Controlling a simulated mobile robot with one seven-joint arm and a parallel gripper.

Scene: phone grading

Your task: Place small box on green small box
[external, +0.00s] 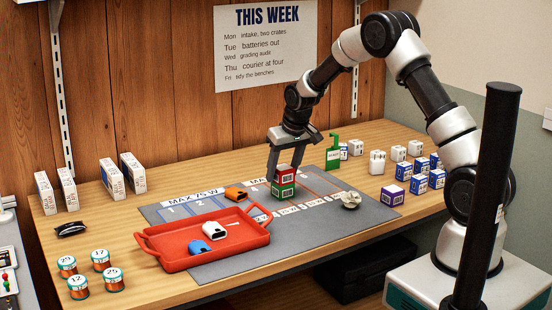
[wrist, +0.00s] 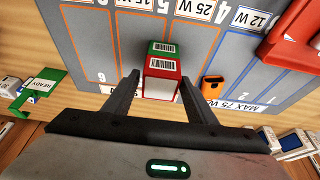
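A red small box (external: 285,174) sits on top of a green small box (external: 283,190) on the grey mat, near its middle. In the wrist view the red box (wrist: 162,76) is nearer to me, and part of the green box (wrist: 161,47) shows beyond it. My gripper (external: 286,167) is just above and around the top of the red box. In the wrist view my gripper (wrist: 158,80) is open, with one finger on each side of the red box. A gap shows at the left finger; the right finger is very close to the box, and contact cannot be told.
A red tray (external: 172,262) with a white and a blue item stands front left. An orange item (external: 236,194) lies left of the stack. A purple box (external: 391,196), a pale round object (external: 350,201) and a green sign (external: 333,155) are to the right. Several white and blue boxes stand beyond.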

